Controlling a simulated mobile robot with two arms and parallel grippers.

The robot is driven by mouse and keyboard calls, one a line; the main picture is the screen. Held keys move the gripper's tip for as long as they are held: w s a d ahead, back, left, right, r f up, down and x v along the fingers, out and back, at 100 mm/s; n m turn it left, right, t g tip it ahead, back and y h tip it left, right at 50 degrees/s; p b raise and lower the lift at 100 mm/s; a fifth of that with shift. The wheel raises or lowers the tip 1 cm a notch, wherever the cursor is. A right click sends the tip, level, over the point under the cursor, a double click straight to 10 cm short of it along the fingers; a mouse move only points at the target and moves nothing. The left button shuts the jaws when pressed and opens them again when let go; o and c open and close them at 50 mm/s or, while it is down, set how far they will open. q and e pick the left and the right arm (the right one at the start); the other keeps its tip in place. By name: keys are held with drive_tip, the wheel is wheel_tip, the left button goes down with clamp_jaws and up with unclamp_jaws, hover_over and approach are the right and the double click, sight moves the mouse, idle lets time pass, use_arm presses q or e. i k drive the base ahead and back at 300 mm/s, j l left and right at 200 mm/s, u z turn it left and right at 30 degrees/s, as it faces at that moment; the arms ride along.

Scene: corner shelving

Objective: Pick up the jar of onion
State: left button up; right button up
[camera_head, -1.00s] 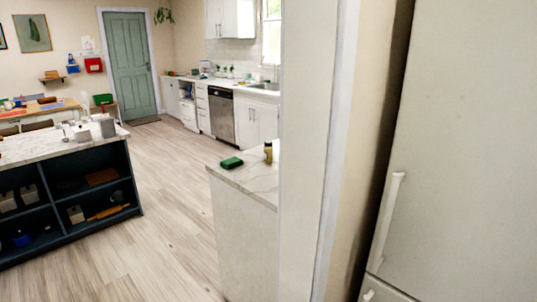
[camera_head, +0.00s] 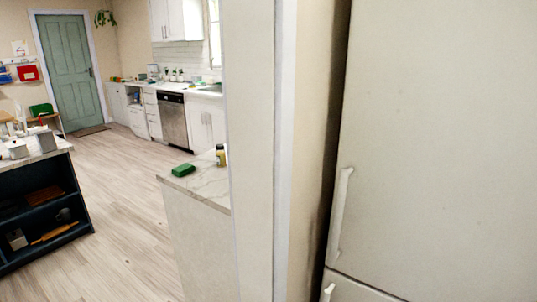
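A small jar (camera_head: 220,155) with a dark lid and yellowish-brown contents stands upright on the marble-topped counter (camera_head: 203,185), close to the edge of the wall panel. It is too small to read a label, so I cannot tell whether it is the jar of onion. A green block-like item (camera_head: 183,170) lies on the same counter, to the left of the jar. Neither of my grippers shows in the view.
A pale fridge (camera_head: 430,150) with white handles fills the right side, beside a wall panel (camera_head: 258,150). A dark open-shelved island (camera_head: 45,205) stands at left. Wooden floor (camera_head: 120,220) between island and counter is clear. A dishwasher (camera_head: 172,123) and white cabinets stand behind.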

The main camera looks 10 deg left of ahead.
sight(220, 152)
drive_tip(key=i+j+z, duration=0.15)
drive_tip(key=j+z, duration=0.75)
drive_tip(key=j, duration=0.15)
